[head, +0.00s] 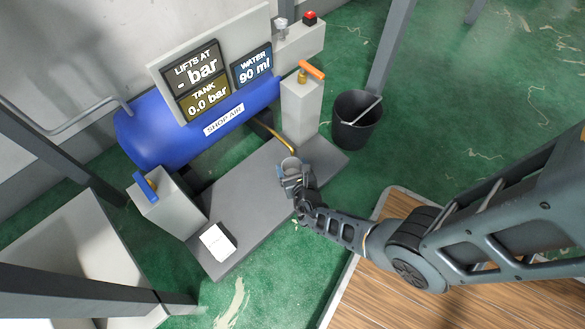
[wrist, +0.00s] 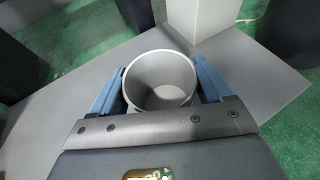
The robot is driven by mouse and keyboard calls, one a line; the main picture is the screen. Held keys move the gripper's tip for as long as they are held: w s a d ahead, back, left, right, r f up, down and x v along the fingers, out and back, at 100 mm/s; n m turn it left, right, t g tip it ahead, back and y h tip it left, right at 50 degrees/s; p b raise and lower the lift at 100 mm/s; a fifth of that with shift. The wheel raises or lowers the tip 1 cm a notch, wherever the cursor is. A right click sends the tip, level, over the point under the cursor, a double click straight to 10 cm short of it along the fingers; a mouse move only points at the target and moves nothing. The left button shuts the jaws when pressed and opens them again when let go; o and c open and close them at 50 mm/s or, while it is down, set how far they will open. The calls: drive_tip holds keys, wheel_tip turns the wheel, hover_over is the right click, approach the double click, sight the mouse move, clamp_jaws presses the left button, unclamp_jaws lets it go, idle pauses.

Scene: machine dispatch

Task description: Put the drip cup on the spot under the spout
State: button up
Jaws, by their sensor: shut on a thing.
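The drip cup (head: 290,165) is a small light grey open cup. It also shows in the wrist view (wrist: 160,62), upright and empty inside, with a blue finger on each side. My gripper (head: 293,181) is shut on it, and in the wrist view the gripper (wrist: 160,85) spans the cup's sides. The cup is over the grey base plate (head: 235,200); I cannot tell whether it touches the plate. The brass spout (head: 284,143) comes from under the blue tank and ends just behind the cup in the head view. The spot under it is not clearly visible.
The blue tank (head: 160,130) carries reading panels (head: 200,80). A grey post with an orange lever (head: 312,69) stands behind the cup; a post with a blue lever (head: 145,186) stands left. A white card (head: 217,241) lies on the plate. A black bucket (head: 355,120) is at right.

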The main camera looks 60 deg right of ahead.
drive_tip(key=o, duration=1)
drive_tip(key=shift+f, duration=0.1)
drive_tip(key=s+a+r+m+g+y+p, duration=0.1)
drive_tip(key=s+a+r+m+p, duration=0.1)
drive_tip(key=s+a+m, duration=0.3)
drive_tip(key=s+a+r+g+y+p, duration=0.1)
drive_tip(key=s+a+r+p, duration=0.15)
drive_tip(key=s, duration=0.55)
drive_tip(key=s+a+r+m+g+y+p, duration=0.1)
drive_tip(key=s+a+m, duration=0.25)
drive_tip(key=s, duration=0.25)
drive_tip(key=s+a+r+m+t+y, duration=0.1)
drive_tip(key=s+a+r+m+y, duration=0.15)
drive_tip(key=r, duration=0.25)
drive_tip(key=s+a+r+m+y, duration=0.1)
drive_tip(key=s+a+r+m, duration=0.2)
drive_tip(key=r+m, duration=0.1)
drive_tip(key=r+m+t, duration=0.2)
drive_tip(key=r+m, duration=0.2)
drive_tip(key=r, duration=0.7)
drive_tip(key=a+r+m+t+y, duration=0.1)
drive_tip(key=r+m, duration=0.3)
drive_tip(key=r, duration=0.8)
drive_tip(key=w+a+r+m+t+y, duration=0.1)
drive_tip(key=r+m+t, duration=0.3)
drive_tip(key=r, duration=0.7)
drive_tip(key=shift+a+r+m+y, duration=0.2)
drive_tip(key=shift+r+m+y, duration=0.05)
drive_tip(key=shift+r+m, duration=0.15)
